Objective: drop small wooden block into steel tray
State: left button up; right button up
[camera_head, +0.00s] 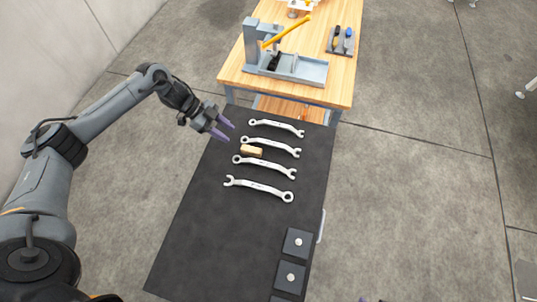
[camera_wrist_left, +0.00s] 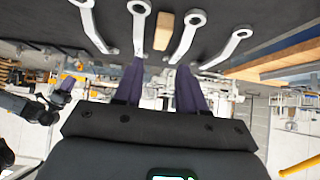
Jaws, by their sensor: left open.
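The small wooden block (camera_head: 251,152) lies on the black tabletop (camera_head: 215,225) between two wrenches. It also shows in the left wrist view (camera_wrist_left: 163,31). My left gripper (camera_head: 230,131) is open and empty, its purple fingers above the table's left edge, to the left of the block and apart from it. In the left wrist view its fingers (camera_wrist_left: 161,66) point toward the block. A grey metal tray-like base (camera_head: 305,70) with an upright post stands on the far wooden table; I take it as the steel tray. My right gripper (camera_wrist_left: 62,92) shows small in the left wrist view, its jaws unclear.
Several silver wrenches (camera_head: 260,189) lie in a column around the block. Dark square boxes with knobs (camera_head: 298,243) stand at the black table's near right. The wooden table (camera_head: 235,76) also holds a dark holder (camera_head: 341,42) and an orange bar (camera_head: 288,31) above the base.

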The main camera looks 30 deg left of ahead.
aim_at(250, 148)
pick_arm(q)
jog(key=x, duration=0.3)
jog(key=shift+w+d+f, duration=0.1)
jog(key=shift+d+f, duration=0.1)
jog(key=shift+d, duration=0.2)
jog(key=shift+p+x, duration=0.35)
jog(key=shift+x, duration=3.2)
jog(key=shift+w+a+f, duration=0.1)
jog(key=shift+a, duration=0.1)
jog(key=shift+c, duration=0.4)
grip_shut()
